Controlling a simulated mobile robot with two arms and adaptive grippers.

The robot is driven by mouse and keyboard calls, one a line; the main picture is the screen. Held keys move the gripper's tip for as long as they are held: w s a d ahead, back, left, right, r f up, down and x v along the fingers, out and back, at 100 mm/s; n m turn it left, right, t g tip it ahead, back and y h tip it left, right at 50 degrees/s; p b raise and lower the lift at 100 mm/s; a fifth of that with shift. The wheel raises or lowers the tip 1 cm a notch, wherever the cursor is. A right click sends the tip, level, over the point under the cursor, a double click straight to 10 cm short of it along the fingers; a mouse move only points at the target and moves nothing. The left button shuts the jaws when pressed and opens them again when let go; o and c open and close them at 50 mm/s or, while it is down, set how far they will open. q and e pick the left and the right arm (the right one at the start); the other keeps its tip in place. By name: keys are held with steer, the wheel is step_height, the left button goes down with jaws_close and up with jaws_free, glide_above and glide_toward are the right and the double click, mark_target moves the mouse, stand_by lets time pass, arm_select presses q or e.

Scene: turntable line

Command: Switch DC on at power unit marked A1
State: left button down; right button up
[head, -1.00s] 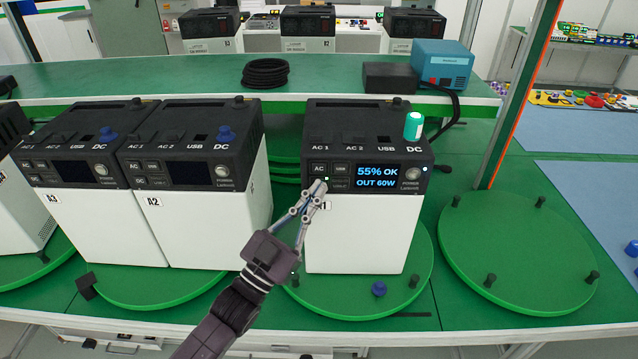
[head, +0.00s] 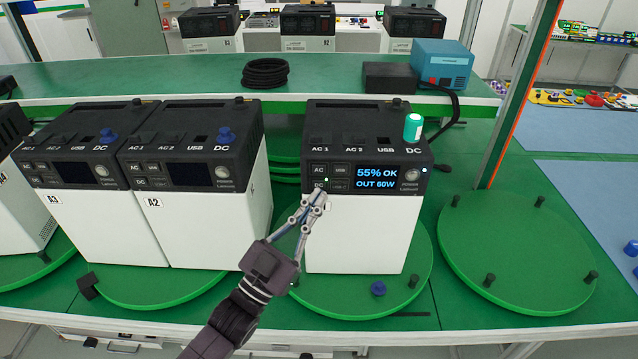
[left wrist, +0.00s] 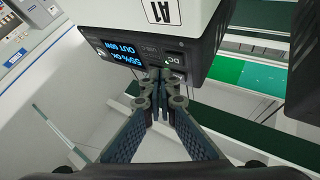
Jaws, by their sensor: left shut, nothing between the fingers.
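Power unit A1 (head: 355,235) stands on a round green turntable, white below and black above. Its A1 label shows in the left wrist view (left wrist: 163,11); in the head view my gripper mostly covers it. The lit display (head: 377,177) reads 55% OK, OUT 60W. The DC button (head: 319,183) is at the lower left of the panel, with a small green light (head: 326,179) lit beside it. My left gripper (head: 318,194) is shut and empty, its tips just below the DC button. In the left wrist view, the tips (left wrist: 160,76) are close to the panel; contact cannot be told.
Units A2 (head: 205,225) and A3 (head: 95,220) stand to the left with dark displays. A teal-green cylinder (head: 413,127) stands on A1's top, above its DC marking. An empty green turntable (head: 517,250) lies to the right. A blue knob (head: 378,289) lies before A1.

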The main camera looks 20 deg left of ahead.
arm_select(q)
steer(key=s, duration=0.2)
steer(key=s+d+p, duration=0.1)
steer(key=s, duration=0.1)
steer(key=shift+s+d, duration=0.15)
stand_by(0.7)
